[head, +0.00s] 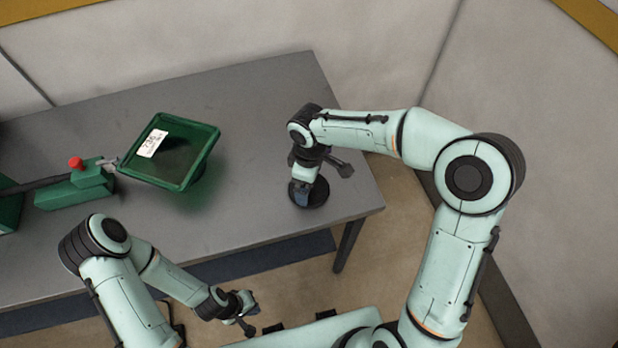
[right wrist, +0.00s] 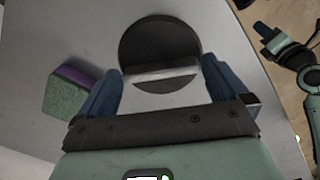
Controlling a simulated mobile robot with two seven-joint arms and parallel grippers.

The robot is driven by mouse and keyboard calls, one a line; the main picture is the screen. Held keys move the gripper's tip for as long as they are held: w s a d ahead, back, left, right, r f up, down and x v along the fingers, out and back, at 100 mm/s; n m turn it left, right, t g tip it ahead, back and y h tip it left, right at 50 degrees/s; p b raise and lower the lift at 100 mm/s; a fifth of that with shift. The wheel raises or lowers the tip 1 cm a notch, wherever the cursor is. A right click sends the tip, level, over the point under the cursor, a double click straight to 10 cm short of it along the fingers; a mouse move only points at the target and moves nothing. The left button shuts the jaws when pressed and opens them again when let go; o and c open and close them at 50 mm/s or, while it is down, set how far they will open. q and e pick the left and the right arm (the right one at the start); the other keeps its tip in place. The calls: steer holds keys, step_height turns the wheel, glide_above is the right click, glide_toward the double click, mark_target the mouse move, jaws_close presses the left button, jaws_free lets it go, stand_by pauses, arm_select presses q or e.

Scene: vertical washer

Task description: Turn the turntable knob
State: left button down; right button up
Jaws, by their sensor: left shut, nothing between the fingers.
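The turntable knob is a black round disc (head: 318,195) on the grey table near its right front corner. In the right wrist view the disc (right wrist: 158,35) has a pale-topped raised bar across it. My right gripper (head: 302,192) points down over the disc and partly hides it. Its blue fingers (right wrist: 161,68) are wide apart, one near each end of the bar. I cannot tell whether they touch it. My left gripper (head: 247,310) is shut and empty, off the front edge of the table, away from the knob.
A green tilted tray (head: 180,165) with a white label stands on the table (head: 255,100), beside a green device with a red button (head: 76,163). A green and purple block (right wrist: 75,92) lies left of the disc in the right wrist view. Walls stand behind.

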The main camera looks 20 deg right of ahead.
arm_select(q)
steer(key=shift+w+r+p, duration=0.7)
steer(key=shift+w+r, duration=0.3)
arm_select(e)
step_height(320, 180, up, 13)
steer(key=shift+r, duration=0.2)
